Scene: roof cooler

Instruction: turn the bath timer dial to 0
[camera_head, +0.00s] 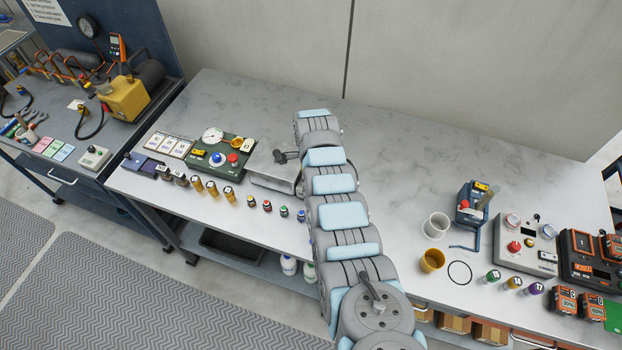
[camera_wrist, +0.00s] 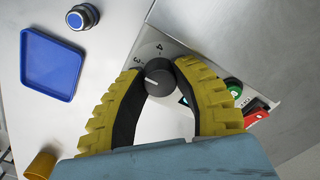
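In the wrist view, the black round dial (camera_wrist: 160,77) sits on a pale panel. A white pointer line on the dial points left. The printed marks 3 and 4 show above and to the left of it; I see no 0, and part of the scale is hidden behind my fingers. My gripper (camera_wrist: 160,75) has two yellow-ridged fingers with black inner pads, one on each side of the dial, and both tips appear to touch it. In the camera_head view my own arm hides the gripper and the dial.
Beside the dial are a green button (camera_wrist: 233,88) and a red part (camera_wrist: 256,116). A blue tray (camera_wrist: 52,65), a blue-topped round part (camera_wrist: 82,17) and a yellow cup (camera_wrist: 40,166) lie to the left. A large metal surface (camera_wrist: 235,35) stands close at the right.

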